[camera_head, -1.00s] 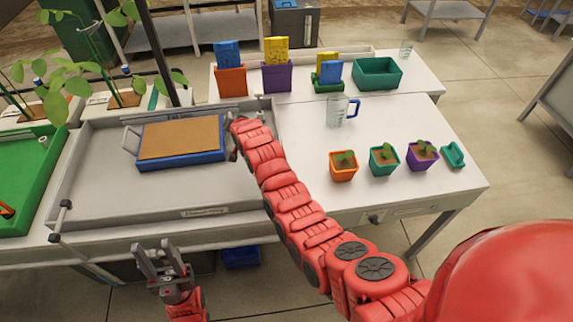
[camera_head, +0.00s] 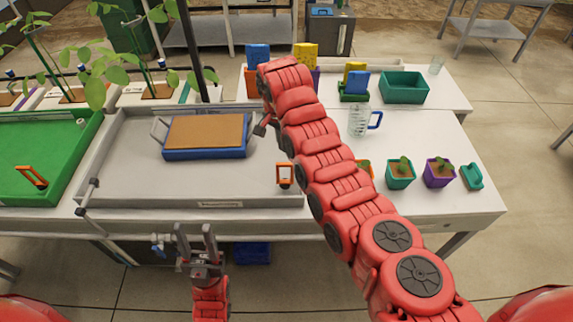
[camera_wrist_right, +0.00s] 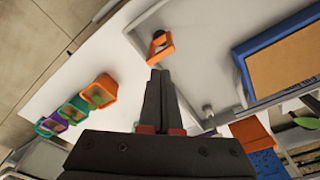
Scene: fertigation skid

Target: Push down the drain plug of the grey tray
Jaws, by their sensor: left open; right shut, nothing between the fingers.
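The grey tray (camera_head: 130,185) lies on the bench with an orange loop-handled drain plug (camera_head: 285,174) at its front right corner. In the right wrist view the orange loop (camera_wrist_right: 161,46) stands just beyond my fingertips, with a dark round part beside it. Its exact height in the drain cannot be told. My right gripper (camera_head: 261,130) is above the tray's right side, behind the plug in the head view. In the right wrist view its fingers (camera_wrist_right: 158,74) are shut and empty, apparently apart from the loop. My left gripper (camera_head: 195,232) is open and empty in front of the bench.
A blue tray with a brown mat (camera_head: 207,134) sits inside the grey tray. The green tray (camera_head: 30,150) at left has its own orange handle (camera_head: 33,177).

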